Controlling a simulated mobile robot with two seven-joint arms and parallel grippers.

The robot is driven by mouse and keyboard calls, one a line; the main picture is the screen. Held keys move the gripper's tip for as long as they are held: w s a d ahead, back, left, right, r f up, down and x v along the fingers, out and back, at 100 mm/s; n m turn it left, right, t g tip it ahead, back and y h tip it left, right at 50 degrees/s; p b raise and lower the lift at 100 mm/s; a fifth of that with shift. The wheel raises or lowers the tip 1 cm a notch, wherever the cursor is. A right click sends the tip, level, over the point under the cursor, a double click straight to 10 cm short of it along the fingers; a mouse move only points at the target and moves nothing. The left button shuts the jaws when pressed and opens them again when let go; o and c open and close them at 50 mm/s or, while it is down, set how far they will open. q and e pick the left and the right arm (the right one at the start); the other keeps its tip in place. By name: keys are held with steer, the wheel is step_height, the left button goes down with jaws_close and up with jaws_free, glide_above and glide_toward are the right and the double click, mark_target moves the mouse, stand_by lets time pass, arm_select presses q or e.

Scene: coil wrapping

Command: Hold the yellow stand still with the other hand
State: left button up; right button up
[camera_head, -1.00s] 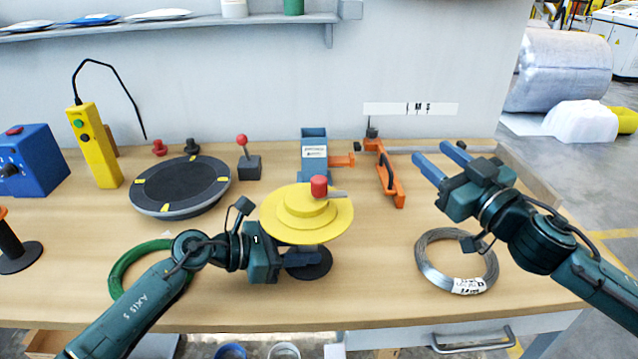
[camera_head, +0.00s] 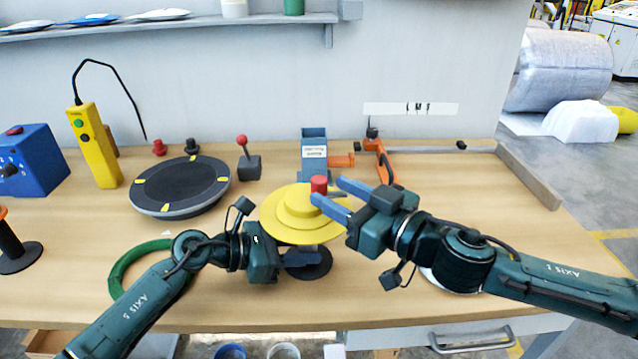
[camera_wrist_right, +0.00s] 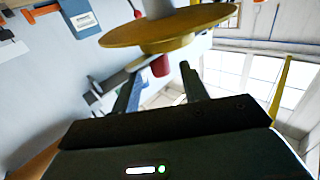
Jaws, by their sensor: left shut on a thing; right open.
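The yellow stand (camera_head: 285,222) is a stepped yellow disc on a dark round base (camera_head: 318,272), with a red knob (camera_head: 319,183) on top. It stands upright at the table's front middle. My left gripper (camera_head: 303,258) is shut on the stand's post below the disc; the disc and gripper hide the grip itself. My right gripper (camera_head: 328,191) is open, its blue fingers beside the red knob at the disc's right. In the right wrist view the red knob (camera_wrist_right: 160,66) shows between the open fingers and beyond their tips; I cannot tell whether they touch it.
A green coil (camera_head: 124,265) lies behind my left forearm. The grey wire coil (camera_head: 428,277) is mostly hidden under my right arm. A black round turntable (camera_head: 180,186), a red-knobbed lever (camera_head: 248,164), a blue block (camera_head: 314,142) and an orange clamp (camera_head: 383,160) stand behind.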

mark_target(325, 188)
steer(key=shift+x, duration=2.1)
steer(key=shift+c, duration=0.2)
steer(key=c, duration=0.9)
